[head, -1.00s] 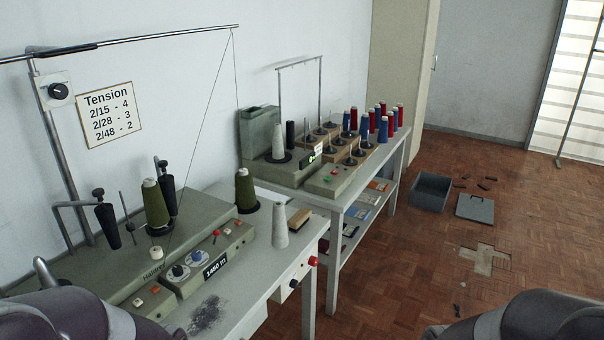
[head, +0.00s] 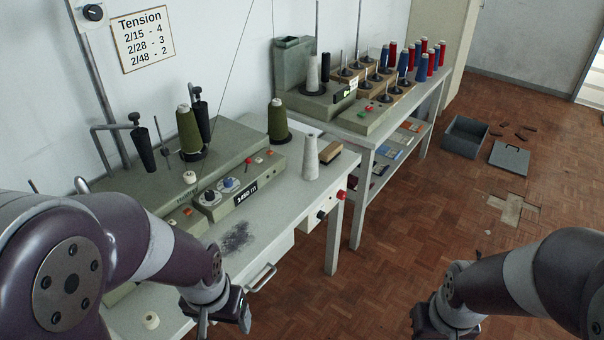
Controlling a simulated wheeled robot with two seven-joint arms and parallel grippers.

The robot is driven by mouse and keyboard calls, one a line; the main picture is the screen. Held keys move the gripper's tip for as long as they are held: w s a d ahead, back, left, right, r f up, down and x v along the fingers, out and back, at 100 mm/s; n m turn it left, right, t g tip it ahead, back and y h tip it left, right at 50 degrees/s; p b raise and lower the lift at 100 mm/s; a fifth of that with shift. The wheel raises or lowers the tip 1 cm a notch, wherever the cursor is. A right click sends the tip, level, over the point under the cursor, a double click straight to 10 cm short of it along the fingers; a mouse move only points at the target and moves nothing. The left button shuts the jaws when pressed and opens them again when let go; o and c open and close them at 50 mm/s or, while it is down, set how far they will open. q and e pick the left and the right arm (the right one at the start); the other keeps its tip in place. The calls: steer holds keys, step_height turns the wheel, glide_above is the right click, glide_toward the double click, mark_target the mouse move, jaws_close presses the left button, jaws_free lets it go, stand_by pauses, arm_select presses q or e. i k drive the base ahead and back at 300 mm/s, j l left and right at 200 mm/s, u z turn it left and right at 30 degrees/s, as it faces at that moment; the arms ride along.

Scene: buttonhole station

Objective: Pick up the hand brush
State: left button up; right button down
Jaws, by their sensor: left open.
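The hand brush (head: 331,151), a small block with a tan wooden top and dark bristles below, lies on the grey-green winder table (head: 285,222) near its far right end. It is just behind a pale grey cone (head: 310,160). My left gripper (head: 240,312) is low in front of the table's front edge, open, well short of the brush. My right gripper (head: 424,322) is at the bottom of the picture, right of the table, over the floor. Its fingers are mostly cut off, so its opening does not show.
A winder (head: 190,180) with olive thread cones (head: 189,130) fills the table's back. A dark dust patch (head: 237,237) lies in front. A second table (head: 357,143) carries red and blue cones.

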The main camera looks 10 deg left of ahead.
mark_target(332, 151)
steer(key=i+l+z, duration=0.1)
steer(key=i+z, duration=0.2)
steer(key=i, duration=0.35)
steer(key=i+z, duration=0.25)
steer(key=i, duration=0.4)
steer(key=i+j+z, duration=0.3)
steer(key=i, duration=0.3)
